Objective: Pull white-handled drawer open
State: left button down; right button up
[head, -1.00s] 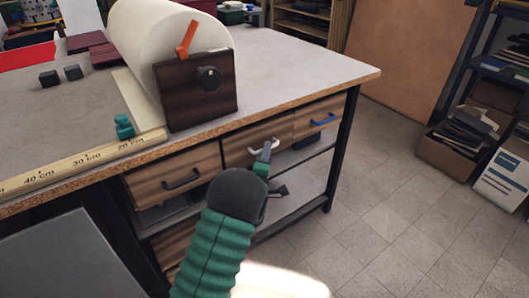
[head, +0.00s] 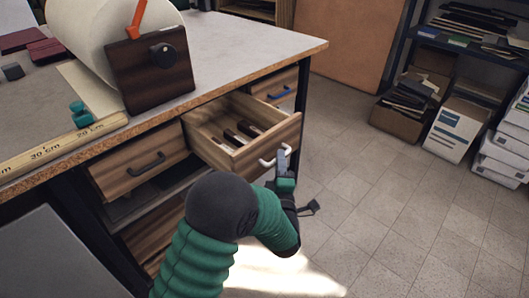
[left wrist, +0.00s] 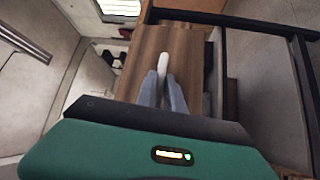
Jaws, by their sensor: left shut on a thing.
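The white-handled drawer (head: 262,139) stands pulled out from the workbench in the head view, with several dark-handled tools lying inside. Its white handle (head: 268,161) is on the front face. My left gripper (head: 282,160) is shut on this handle. In the left wrist view the two grey fingers (left wrist: 162,90) close around the white handle (left wrist: 163,65) in front of the wooden drawer front (left wrist: 183,45). My right gripper is in neither view.
A black-handled drawer (head: 140,170) to the left and a blue-handled drawer (head: 277,86) to the right are closed. A paper roll with a dark wooden holder (head: 150,68) stands on the bench (head: 235,45). Boxes (head: 455,128) stand at the right. The tiled floor (head: 375,205) ahead is clear.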

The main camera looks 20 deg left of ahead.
pick_arm(q)
jog(key=shift+s+d+f, duration=0.15)
jog(key=shift+s+d, duration=0.25)
jog(key=shift+d, duration=0.4)
jog(key=shift+s+d+f, duration=0.15)
jog(key=shift+s+d, duration=0.2)
jog(key=shift+d, duration=0.45)
jog(key=c, duration=1.5)
grip_release()
jog(key=shift+o, duration=0.2)
jog(key=shift+r, duration=0.1)
jog(key=p+v, duration=0.2)
jog(key=v, duration=1.4)
jog(key=shift+s+d, duration=0.2)
jog(key=shift+s, duration=0.15)
